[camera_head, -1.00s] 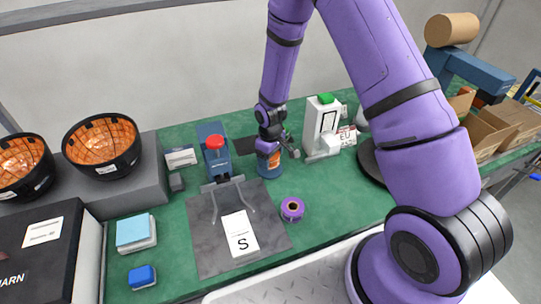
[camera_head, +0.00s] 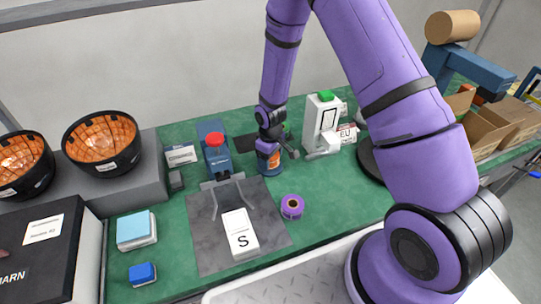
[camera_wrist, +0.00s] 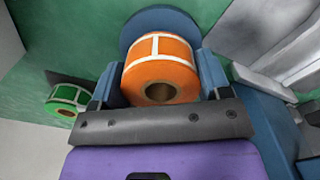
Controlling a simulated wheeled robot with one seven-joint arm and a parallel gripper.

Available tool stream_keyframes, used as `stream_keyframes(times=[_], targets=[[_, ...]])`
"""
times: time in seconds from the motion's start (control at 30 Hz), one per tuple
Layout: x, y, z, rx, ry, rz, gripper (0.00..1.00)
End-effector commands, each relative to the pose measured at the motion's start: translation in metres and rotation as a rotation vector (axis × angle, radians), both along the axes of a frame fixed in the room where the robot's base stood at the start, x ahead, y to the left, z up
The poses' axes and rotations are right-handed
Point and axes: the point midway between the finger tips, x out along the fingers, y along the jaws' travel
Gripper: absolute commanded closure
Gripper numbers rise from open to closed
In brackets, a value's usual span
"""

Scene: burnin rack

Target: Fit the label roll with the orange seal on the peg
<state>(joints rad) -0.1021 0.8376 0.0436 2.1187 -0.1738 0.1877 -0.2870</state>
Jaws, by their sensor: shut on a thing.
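An orange label roll (camera_wrist: 160,75) with white gaps between its labels sits between the fingers of my gripper (camera_wrist: 160,85) in the wrist view. Its tan core opening faces the camera. My gripper (camera_head: 270,150) is shut on this roll. A round blue disc (camera_wrist: 150,24) shows directly behind the roll; I cannot tell whether they touch. In the head view the roll shows only as a small orange patch within a blue shape (camera_head: 271,166) under my gripper. I cannot make out the peg in either view.
A purple roll (camera_head: 292,207) stands on the green bench right of a grey mat (camera_head: 205,243). A green label roll (camera_wrist: 65,103) is at left in the wrist view. A blue device with a red knob (camera_head: 216,141) and a white dispenser (camera_head: 321,122) flank my gripper.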

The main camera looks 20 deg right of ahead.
Motion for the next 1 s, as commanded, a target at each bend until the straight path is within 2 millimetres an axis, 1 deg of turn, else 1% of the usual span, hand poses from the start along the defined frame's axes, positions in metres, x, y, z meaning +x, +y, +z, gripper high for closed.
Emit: stream_keyframes(times=[0.53, 1.0], targets=[[0.0, 0.0, -0.002, 0.0, 0.0, 0.0, 0.54], [0.0, 0.0, -0.013, -0.001, 0.001, 0.0, 0.54]])
